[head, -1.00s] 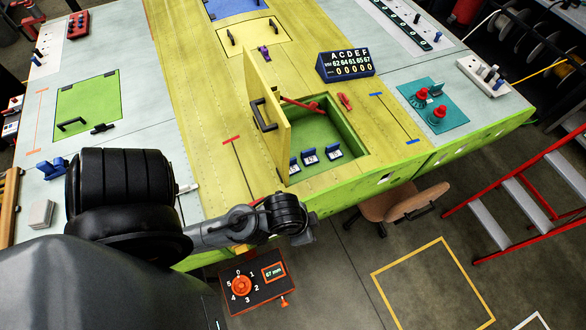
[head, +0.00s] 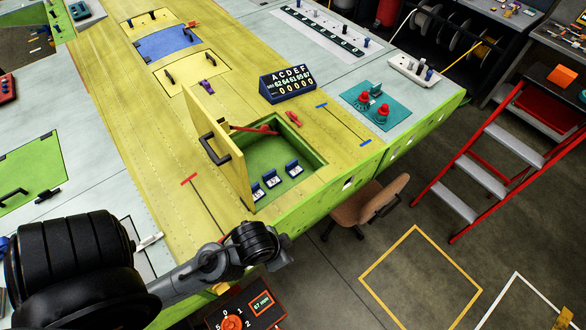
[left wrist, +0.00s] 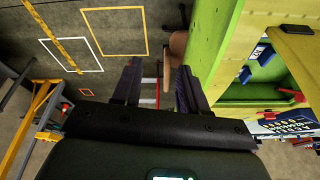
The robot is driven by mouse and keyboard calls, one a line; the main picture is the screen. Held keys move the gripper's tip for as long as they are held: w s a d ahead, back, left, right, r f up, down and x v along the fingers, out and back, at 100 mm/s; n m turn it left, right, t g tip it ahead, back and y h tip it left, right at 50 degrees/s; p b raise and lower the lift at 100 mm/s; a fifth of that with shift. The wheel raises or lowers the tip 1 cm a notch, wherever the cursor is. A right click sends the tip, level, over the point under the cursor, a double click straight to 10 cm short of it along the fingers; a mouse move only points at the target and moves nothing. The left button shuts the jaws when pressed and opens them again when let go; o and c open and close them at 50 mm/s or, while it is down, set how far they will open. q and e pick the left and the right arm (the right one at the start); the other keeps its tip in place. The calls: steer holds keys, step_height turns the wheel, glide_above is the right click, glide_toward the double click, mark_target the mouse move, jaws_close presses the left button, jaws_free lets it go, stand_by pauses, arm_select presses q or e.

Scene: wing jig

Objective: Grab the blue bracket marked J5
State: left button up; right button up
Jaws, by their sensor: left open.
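Three blue brackets with white labels stand in a row in the open green compartment (head: 262,150) of the yellow wing panel: a left one (head: 257,192), a middle one (head: 271,179) and a right one (head: 292,169). Their labels are too small to read, so I cannot tell which is J5. Two blue brackets also show in the left wrist view, one higher (left wrist: 262,53) and one lower (left wrist: 245,75). My left gripper (left wrist: 158,75) is open and empty, outside the compartment beyond the wing's green edge. Its fingers are not distinguishable in the head view. My right gripper is not in view.
The yellow hatch door (head: 216,140) stands open at the compartment's left side. A red tool (head: 255,129) lies across its back corner. A dark display block (head: 287,85) sits behind. An orange-dial box (head: 245,308) is below the wing edge, with a chair (head: 365,207) to its right.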

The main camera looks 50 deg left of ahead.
arm_select(q)
steer(key=shift+d, duration=0.15)
steer(key=o, duration=0.7)
